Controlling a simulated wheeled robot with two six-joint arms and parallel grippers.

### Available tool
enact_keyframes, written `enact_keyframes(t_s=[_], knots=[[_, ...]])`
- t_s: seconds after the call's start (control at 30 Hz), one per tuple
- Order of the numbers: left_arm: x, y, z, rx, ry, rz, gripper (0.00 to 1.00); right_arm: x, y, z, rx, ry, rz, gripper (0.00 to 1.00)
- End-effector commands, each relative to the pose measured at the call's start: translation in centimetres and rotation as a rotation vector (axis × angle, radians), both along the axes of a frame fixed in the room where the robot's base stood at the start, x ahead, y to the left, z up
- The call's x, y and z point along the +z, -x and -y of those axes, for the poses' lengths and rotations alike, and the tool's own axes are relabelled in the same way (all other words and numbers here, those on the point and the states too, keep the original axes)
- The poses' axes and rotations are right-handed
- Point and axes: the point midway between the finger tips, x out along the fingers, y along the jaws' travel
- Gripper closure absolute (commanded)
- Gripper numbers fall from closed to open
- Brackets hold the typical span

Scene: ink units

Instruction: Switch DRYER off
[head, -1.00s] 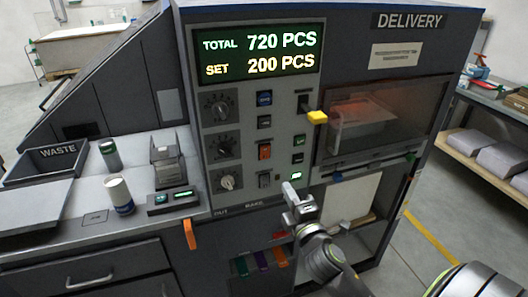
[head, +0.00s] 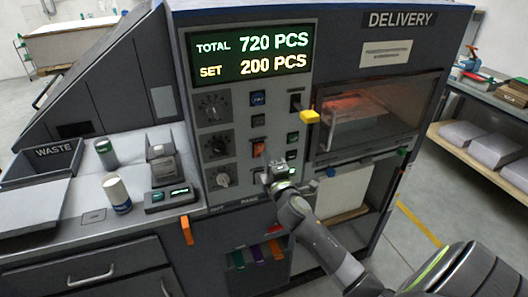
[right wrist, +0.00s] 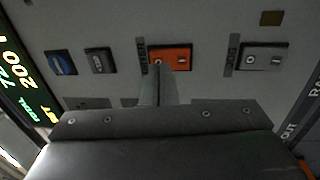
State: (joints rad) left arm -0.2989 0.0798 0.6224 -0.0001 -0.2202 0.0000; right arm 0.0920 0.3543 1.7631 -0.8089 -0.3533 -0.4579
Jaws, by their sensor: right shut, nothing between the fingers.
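A column of rocker switches sits on the grey control panel (head: 226,178): a blue one (head: 257,98), a dark one (head: 258,121) and an orange one (head: 259,149). A grey switch (right wrist: 263,57) shows past the orange one in the right wrist view. My right gripper (head: 268,174) is shut and empty, just below the orange switch in the head view. In the right wrist view its fingertips (right wrist: 158,68) overlap one end of the orange switch (right wrist: 176,57); contact is unclear. My left gripper is out of view.
A yellow-tipped lever (head: 310,116) sticks out right of the switches. Dials (head: 219,146) are to their left, and a lit display (head: 250,55) is above. Coloured tabs (head: 256,253) hang below the panel. A glazed delivery window (head: 370,115) is at right.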

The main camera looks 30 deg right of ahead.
Motion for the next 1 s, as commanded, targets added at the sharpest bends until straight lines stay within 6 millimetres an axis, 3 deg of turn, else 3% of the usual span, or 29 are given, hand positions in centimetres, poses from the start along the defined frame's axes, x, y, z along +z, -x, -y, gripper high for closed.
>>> enact_keyframes(t_s=[0.23, 1.0], knots=[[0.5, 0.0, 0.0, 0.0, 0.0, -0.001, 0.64, 0.3, -1.9, 0.4, 0.001, 0.001, 0.0, 1.0], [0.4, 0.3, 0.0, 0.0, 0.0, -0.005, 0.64, 0.5, -2.5, 0.6, 0.001, 0.001, 0.001, 1.0]])
